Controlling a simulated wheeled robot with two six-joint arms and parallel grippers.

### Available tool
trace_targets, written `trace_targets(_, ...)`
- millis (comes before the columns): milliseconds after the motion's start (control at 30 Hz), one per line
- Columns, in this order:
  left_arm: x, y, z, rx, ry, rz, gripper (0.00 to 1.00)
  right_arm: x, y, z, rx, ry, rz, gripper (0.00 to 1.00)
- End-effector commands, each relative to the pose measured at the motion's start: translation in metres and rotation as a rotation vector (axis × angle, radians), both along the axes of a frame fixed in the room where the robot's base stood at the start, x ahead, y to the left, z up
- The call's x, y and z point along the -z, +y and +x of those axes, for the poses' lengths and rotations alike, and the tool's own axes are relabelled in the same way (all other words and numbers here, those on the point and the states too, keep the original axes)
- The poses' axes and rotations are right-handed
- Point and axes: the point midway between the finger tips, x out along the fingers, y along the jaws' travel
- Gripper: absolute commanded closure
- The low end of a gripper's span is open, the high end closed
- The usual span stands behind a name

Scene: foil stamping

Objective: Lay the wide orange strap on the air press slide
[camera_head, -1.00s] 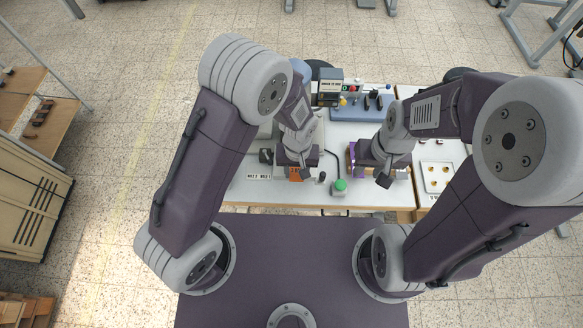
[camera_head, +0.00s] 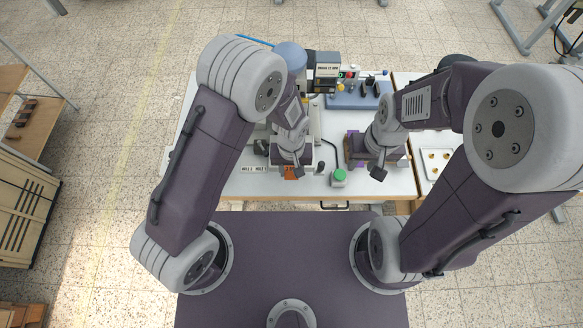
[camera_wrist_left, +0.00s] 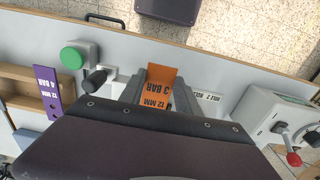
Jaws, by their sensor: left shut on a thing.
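The orange strap (camera_wrist_left: 158,88), printed "12 MM 3 BAR", is between the fingers of my left gripper (camera_wrist_left: 158,92). In the head view, a small piece of the orange strap (camera_head: 291,172) shows at my left gripper (camera_head: 292,168), above the front of the white table. My left gripper is shut on it. The air press slide cannot be made out; my left arm covers much of that area. My right gripper (camera_head: 379,170) is over the table's front right part, and its fingers are too small and hidden to judge.
A green button (camera_head: 339,176) and a black knob (camera_head: 320,167) stand near the table's front edge. A machine with a red-knobbed lever (camera_wrist_left: 293,159) is at the wrist view's right.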

Motion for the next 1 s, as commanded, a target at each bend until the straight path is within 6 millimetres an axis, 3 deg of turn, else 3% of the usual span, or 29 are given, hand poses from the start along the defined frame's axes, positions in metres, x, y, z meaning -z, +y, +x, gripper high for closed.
trace_targets(1000,0.0054,0.0003,0.006,0.0,0.001,0.001,0.99,0.0027,-0.0001,0.0,0.0,0.0,0.0,0.64)
